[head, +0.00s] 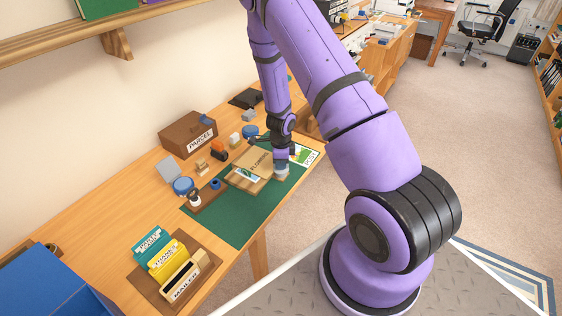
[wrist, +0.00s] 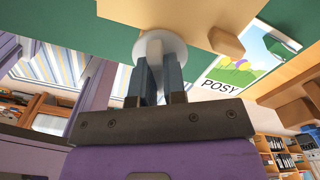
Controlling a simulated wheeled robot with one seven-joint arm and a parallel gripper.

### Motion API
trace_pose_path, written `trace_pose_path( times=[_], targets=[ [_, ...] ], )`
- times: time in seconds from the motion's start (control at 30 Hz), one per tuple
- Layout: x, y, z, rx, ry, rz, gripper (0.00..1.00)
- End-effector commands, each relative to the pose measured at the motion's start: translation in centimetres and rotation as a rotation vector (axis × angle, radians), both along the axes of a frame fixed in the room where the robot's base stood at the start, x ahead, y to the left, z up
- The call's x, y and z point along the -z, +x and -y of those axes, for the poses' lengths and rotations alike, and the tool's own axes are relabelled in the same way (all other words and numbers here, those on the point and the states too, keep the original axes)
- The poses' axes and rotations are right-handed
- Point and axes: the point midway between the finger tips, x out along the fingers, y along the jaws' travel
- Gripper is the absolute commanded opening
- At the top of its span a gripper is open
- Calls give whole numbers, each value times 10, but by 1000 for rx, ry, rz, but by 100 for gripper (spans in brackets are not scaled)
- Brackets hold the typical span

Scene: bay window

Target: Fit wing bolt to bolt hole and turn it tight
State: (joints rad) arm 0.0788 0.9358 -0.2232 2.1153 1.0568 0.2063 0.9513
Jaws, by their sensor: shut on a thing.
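My gripper (wrist: 160,76) is shut on a white wing bolt (wrist: 178,47). The bolt's wing is between the two dark fingers, and its round flange is just beyond the fingertips. In the head view my gripper (head: 282,163) points down at the right end of a lettered wooden press (head: 247,177) on the green mat. The press's pale wood also shows beyond the flange in the wrist view (wrist: 135,12). The bolt's shank and the bolt hole are hidden behind the flange, so I cannot tell whether the shank is in the hole.
A POSY card (wrist: 238,65) lies close beside the press. A parcel box (head: 187,135), blue round tubs (head: 183,186) and small blocks stand behind it. A card rack (head: 172,268) is at the near left. The green mat's front (head: 240,220) is clear.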

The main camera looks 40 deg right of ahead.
Motion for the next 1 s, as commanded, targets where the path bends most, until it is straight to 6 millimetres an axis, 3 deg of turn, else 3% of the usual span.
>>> trace_pose_path(
  times=[0.03, 0.07, 0.1, 0.17, 0.2, 0.57, 1.0],
  targets=[
    [1, 0, 0, 0, 0, 0, 0],
    [1, 0, 0, 0, 0, 0, 16],
    [1, 0, 0, 0, 0, 0, 26],
    [1, 0, 0, 0, 0, 0, 39],
    [1, 0, 0, 0, 0, 0, 42],
    [-6, 0, 0, -1, -2, 2, 42],
    [-82, 1, -1, -3, -1, 3, 42]
  ],
)
